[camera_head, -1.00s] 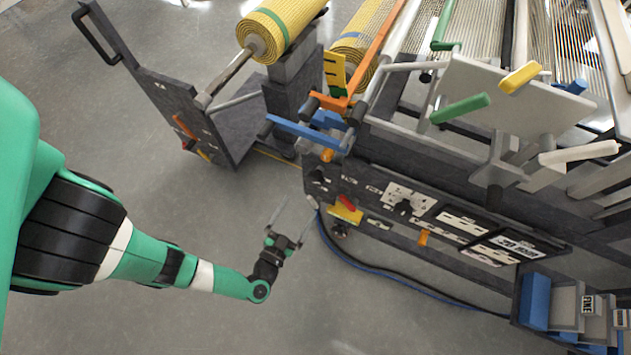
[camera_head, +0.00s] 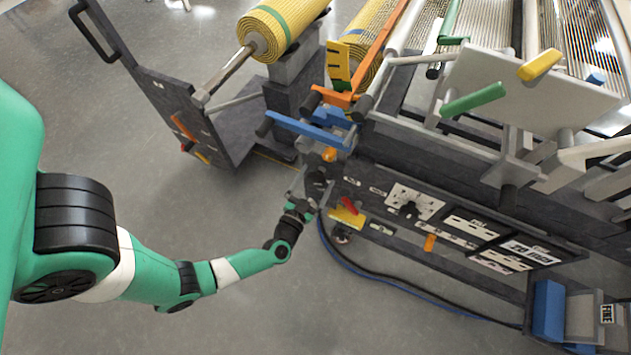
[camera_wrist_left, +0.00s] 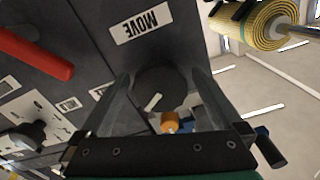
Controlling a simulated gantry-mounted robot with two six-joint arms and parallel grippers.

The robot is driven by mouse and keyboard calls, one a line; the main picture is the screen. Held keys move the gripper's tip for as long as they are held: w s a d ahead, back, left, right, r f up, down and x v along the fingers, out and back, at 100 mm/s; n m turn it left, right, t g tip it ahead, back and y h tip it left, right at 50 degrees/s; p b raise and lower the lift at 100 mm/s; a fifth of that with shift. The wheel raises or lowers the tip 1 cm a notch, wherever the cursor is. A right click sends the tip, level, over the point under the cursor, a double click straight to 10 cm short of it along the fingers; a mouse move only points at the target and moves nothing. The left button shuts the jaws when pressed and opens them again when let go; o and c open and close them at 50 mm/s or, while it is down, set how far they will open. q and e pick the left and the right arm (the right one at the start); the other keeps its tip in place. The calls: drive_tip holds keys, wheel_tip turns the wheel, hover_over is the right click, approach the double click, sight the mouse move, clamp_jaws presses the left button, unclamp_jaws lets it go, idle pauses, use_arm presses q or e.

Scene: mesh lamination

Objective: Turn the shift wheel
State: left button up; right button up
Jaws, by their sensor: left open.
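A dark round wheel (camera_wrist_left: 160,88) with a white pointer mark sits on the machine's dark panel, below an upside-down MOVE label (camera_wrist_left: 141,27) in the left wrist view. My left gripper (camera_wrist_left: 162,80) is open, with one finger on each side of this wheel. I cannot tell whether the fingers touch it. In the head view my left gripper (camera_head: 309,190) is at the left end of the machine's front panel, where it partly hides the wheel. My right gripper is not in view.
A red handle (camera_head: 349,206) and a black knob (camera_head: 408,210) are on the panel to the right. An orange knob (camera_wrist_left: 170,122) lies beyond the wheel. Blue bars (camera_head: 308,130) stick out above.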

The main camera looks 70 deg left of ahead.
use_arm(q)
drive_tip(key=c, duration=1.3)
drive_tip(key=shift+n, duration=0.3)
drive_tip(key=n+p, duration=0.1)
drive_tip(key=n, duration=0.7)
drive_tip(key=shift+w+d+n, duration=0.1)
drive_tip(key=shift+n, duration=0.3)
drive_tip(key=n, duration=0.5)
drive_tip(key=shift+r+n+b, duration=0.15)
drive_tip(key=shift+n+b, duration=0.4)
drive_tip(key=shift+n, duration=2.15)
